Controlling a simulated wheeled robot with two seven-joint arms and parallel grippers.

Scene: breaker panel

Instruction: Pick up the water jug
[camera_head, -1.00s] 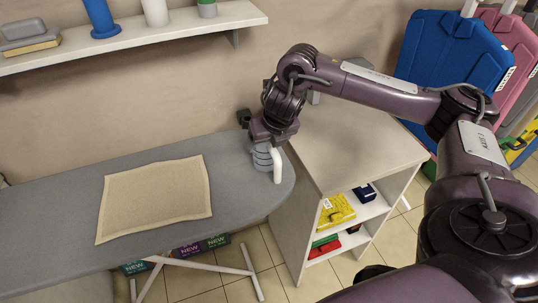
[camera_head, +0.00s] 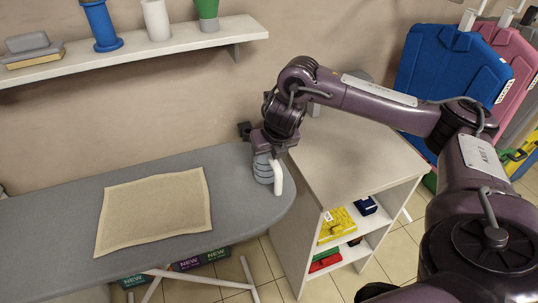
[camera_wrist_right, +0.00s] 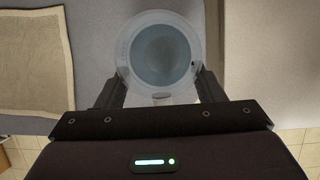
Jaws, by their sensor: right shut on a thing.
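The water jug (camera_head: 263,170) has a grey, ribbed, see-through body and a white handle. It stands upright at the right end of the grey ironing board. In the right wrist view, the jug (camera_wrist_right: 160,52) shows from above as a round opening. My right gripper (camera_head: 266,150) is above and around the jug's upper part, shut on it. In the right wrist view, the fingers of my right gripper (camera_wrist_right: 160,90) sit on either side of the jug's near part. I cannot tell if the jug's base touches the board. My left gripper is not in view.
A beige cloth (camera_head: 155,210) lies on the ironing board (camera_head: 50,225), left of the jug. A white cabinet (camera_head: 350,155) stands close on the right. A wall shelf (camera_head: 140,50) with vases hangs above. Blue and pink suitcases (camera_head: 455,75) stand at the right.

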